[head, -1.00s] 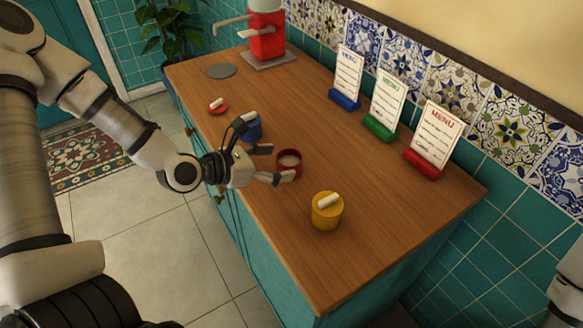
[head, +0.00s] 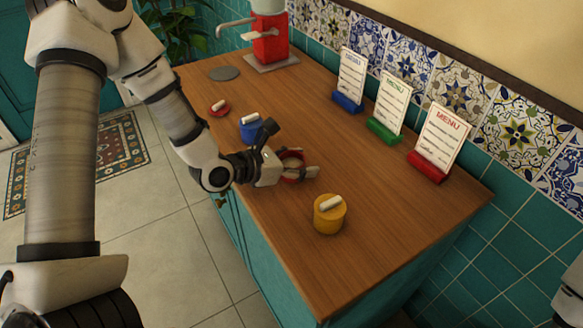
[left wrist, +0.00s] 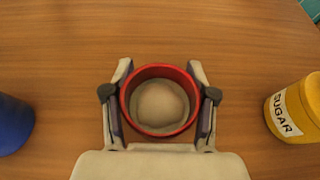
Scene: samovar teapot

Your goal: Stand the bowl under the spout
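The bowl, a red round pot (left wrist: 160,69) with a pale mound inside, stands upright on the wooden counter. In the head view it is partly hidden by my left gripper (head: 300,163). In the left wrist view my left gripper (left wrist: 160,95) has one finger on each side of the bowl, very close to its wall. I cannot tell whether the fingers press on it. The red samovar (head: 270,42) stands at the far end on a grey base, with a long metal spout (head: 233,25) reaching left. My right gripper is not in view.
A grey disc (head: 224,73) lies on the counter near the samovar. A red lid (head: 219,109) and a blue pot (head: 251,131) stand left of the bowl, a yellow sugar pot (head: 329,219) to its right. Several menu stands (head: 384,130) line the wall.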

